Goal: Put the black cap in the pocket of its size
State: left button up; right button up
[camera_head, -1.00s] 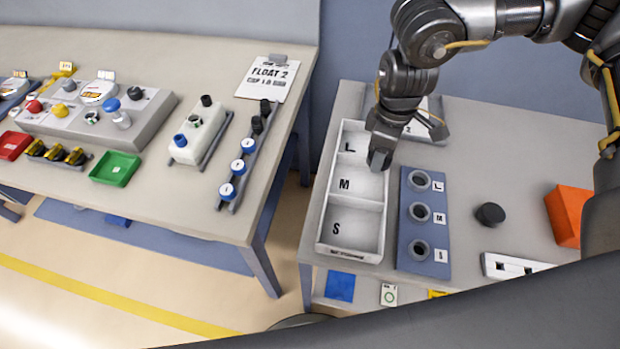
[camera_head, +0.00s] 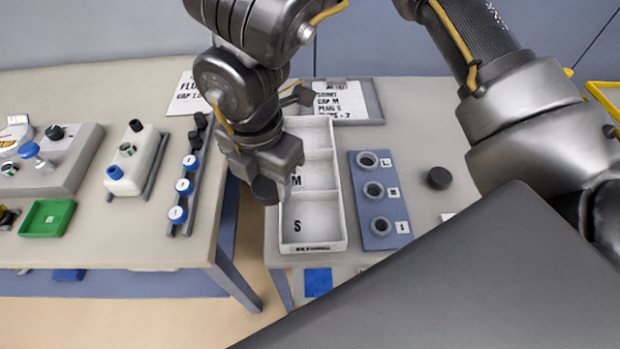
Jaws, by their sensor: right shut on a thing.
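My right gripper (camera_head: 270,172) hangs over the left edge of the white tray, beside the M pocket. It is shut on a dark round piece, seemingly the black cap (camera_head: 264,191), whose lower part shows below the jaws. The white tray (camera_head: 341,222) has pockets marked L, M and S. The S pocket (camera_head: 312,214) looks empty. The arm and gripper hide part of the L and M pockets. A second black round piece (camera_head: 439,178) lies on the table to the right. My left gripper is out of view.
A blue block (camera_head: 378,212) with three ringed holes marked L, M and S stands right of the tray. A framed sheet (camera_head: 345,103) lies behind it. The left table holds a rail of blue-and-white caps (camera_head: 183,186) and a green tray (camera_head: 47,218). A gap separates the tables.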

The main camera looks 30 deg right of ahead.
jog(key=w+d+f+p, duration=0.1)
jog(key=w+d+f, duration=0.1)
jog(key=d, duration=0.1)
jog(key=w+d+f+p, duration=0.1)
jog(key=w+d+f, duration=0.2)
jog(key=d, duration=0.1)
jog(key=w+d+f+p, duration=0.1)
jog(key=w+d+f, duration=0.1)
jog(key=d+f, duration=0.1)
jog(key=shift+w+d+f, duration=0.15)
jog(key=shift+d+f, duration=0.05)
jog(key=shift+d, duration=0.1)
jog(key=shift+w+d+f, duration=0.25)
jog(key=shift+d+f, duration=0.15)
jog(key=shift+f, duration=0.2)
notch_tip(320, 180, down, 3)
jog(key=shift+w+d+f+p, duration=0.1)
jog(key=shift+d+p, duration=0.05)
jog(key=shift+p, duration=0.4)
jog(key=shift+f, duration=0.15)
jog(key=shift+f, duration=0.15)
jog(key=o, duration=1)
jog(key=shift+o, duration=0.2)
